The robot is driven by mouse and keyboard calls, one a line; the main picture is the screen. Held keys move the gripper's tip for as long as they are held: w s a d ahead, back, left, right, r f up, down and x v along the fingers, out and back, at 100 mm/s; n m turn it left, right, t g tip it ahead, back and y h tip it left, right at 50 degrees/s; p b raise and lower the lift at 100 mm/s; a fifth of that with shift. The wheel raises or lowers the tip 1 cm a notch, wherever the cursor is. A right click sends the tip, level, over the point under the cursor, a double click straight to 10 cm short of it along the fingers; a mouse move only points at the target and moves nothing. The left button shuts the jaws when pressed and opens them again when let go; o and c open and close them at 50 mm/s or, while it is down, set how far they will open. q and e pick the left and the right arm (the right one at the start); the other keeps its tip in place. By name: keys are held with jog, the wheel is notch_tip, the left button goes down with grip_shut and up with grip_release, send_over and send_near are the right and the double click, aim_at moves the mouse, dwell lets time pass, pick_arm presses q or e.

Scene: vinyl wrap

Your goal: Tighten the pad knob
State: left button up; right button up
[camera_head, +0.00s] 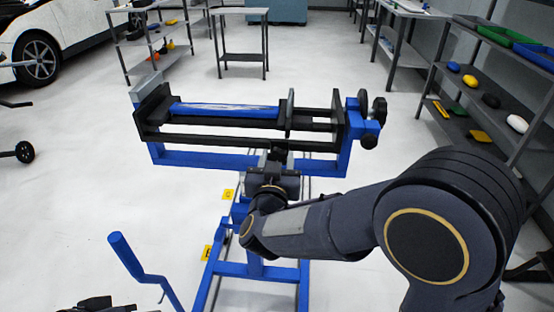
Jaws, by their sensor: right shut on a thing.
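A blue and black clamp fixture (235,160) stands in the middle of the head view on a blue wheeled frame (255,270). A blue roll (225,110) lies between its black end plates. My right gripper (277,158) is at the fixture's front, below the middle of the lower rail. It is shut on a small dark part that I take to be the pad knob (278,146); gripper and wrist hide most of it. Dark knobs (370,141) sit at the fixture's right end. A dark part at the bottom left edge may be my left gripper (95,304); its fingers are unclear.
A blue bent handle (135,265) rises at lower left. Shelves with bins and coloured items (480,100) stand along the right. A small table (243,45) and a white car (50,35) are behind. The floor left of the fixture is mostly clear.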

jog(key=m+b, duration=0.4)
jog(key=shift+d+f, duration=0.15)
jog(key=shift+f, duration=0.1)
jog(key=m+b, duration=0.4)
jog(key=m, duration=0.1)
jog(key=shift+f+m+b, duration=0.1)
jog(key=shift+m+b, duration=0.2)
jog(key=m+b, duration=0.6)
jog(key=m, duration=0.1)
jog(key=m+b, duration=0.6)
jog(key=m, duration=0.1)
jog(key=m+b, duration=0.6)
jog(key=m, duration=0.1)
jog(key=shift+f+m+b, duration=0.4)
jog(key=shift+r+m+b, duration=0.1)
jog(key=shift+m+b, duration=0.3)
jog(key=shift+m, duration=0.8)
jog(key=shift+a+m, duration=0.2)
jog(key=shift+m, duration=0.8)
jog(key=shift+r, duration=0.1)
